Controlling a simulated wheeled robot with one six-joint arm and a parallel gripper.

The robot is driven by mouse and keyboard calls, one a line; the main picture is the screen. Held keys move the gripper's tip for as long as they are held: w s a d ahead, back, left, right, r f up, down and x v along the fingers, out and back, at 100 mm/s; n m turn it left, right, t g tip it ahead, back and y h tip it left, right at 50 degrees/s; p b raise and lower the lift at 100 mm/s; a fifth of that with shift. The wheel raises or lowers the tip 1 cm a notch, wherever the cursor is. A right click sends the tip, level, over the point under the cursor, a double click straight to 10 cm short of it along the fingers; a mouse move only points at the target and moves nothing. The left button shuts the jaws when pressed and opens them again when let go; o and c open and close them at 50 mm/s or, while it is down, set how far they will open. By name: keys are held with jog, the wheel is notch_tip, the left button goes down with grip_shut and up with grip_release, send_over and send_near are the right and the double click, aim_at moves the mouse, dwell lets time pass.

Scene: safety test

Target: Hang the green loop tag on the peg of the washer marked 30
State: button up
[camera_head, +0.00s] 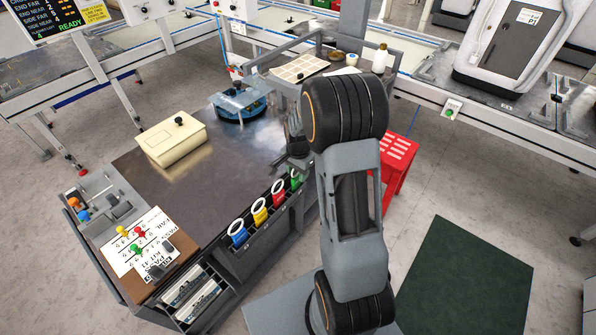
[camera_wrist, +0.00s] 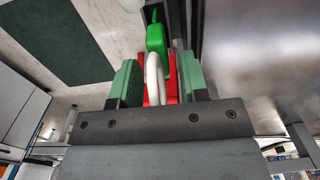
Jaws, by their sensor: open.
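The green loop tag (camera_head: 296,180) stands at the right end of the row of tags along the table's front edge, partly hidden by my arm. In the wrist view a green tag body (camera_wrist: 156,42) shows just beyond my fingertips. My gripper (camera_head: 292,160) is low over this end of the row. Its green-padded fingers (camera_wrist: 156,84) are apart, with a white loop (camera_wrist: 153,78) and red parts (camera_wrist: 172,82) seen between them. I cannot tell whether they touch, or which tag the loop belongs to. No washer marked 30 or its peg can be made out.
Red (camera_head: 279,191), yellow (camera_head: 260,212) and blue (camera_head: 238,233) tags stand left of the green one. A cream box (camera_head: 171,139) and a blue device (camera_head: 240,103) are on the table. A red stand (camera_head: 398,160) is to the right. A white machine (camera_head: 515,45) stands upper right.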

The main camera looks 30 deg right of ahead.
notch_tip(320, 180, up, 12)
jog(key=shift+f+p, duration=0.15)
jog(key=shift+p, duration=0.65)
jog(key=s+a+r+n+t, duration=0.1)
jog(key=s+a+r+n, duration=0.1)
jog(key=s+a+n, duration=0.3)
jog(key=s+a+r+n+t, duration=0.1)
jog(key=s+a+r+n, duration=0.2)
jog(key=s+a+n, duration=0.2)
jog(key=s+n, duration=0.3)
jog(key=s, duration=0.3)
jog(key=shift+r+t, duration=0.25)
jog(key=shift+t, duration=0.15)
